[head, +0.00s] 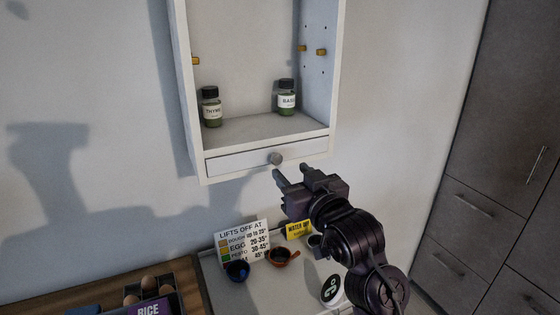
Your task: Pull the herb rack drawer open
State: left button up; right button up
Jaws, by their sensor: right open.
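The white herb rack (322,75) hangs on the wall at the upper middle of the head view. Its drawer (232,162) is a shallow front panel along the bottom, and it looks shut. A round grey knob (275,158) sits on the drawer front, right of its middle. My right gripper (291,172) is open, just below and to the right of the knob, with fingers pointing up toward it. I cannot tell whether a finger touches the knob. My left gripper is not in view.
A thyme jar (212,111) and a basil jar (286,101) stand on the rack's shelf. Below are a white surface with a sign (243,241), a yellow card (299,229) and small bowls (282,257). Dark cabinets (480,190) stand at the right.

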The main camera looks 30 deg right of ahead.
aim_at(278, 160)
jog(key=w+p, duration=0.2)
jog(key=w, duration=0.3)
jog(key=shift+w+d, duration=0.15)
jog(key=shift+w, duration=0.2)
jog(key=shift+w+f, duration=0.1)
jog(key=shift+w, duration=0.45)
grip_shut()
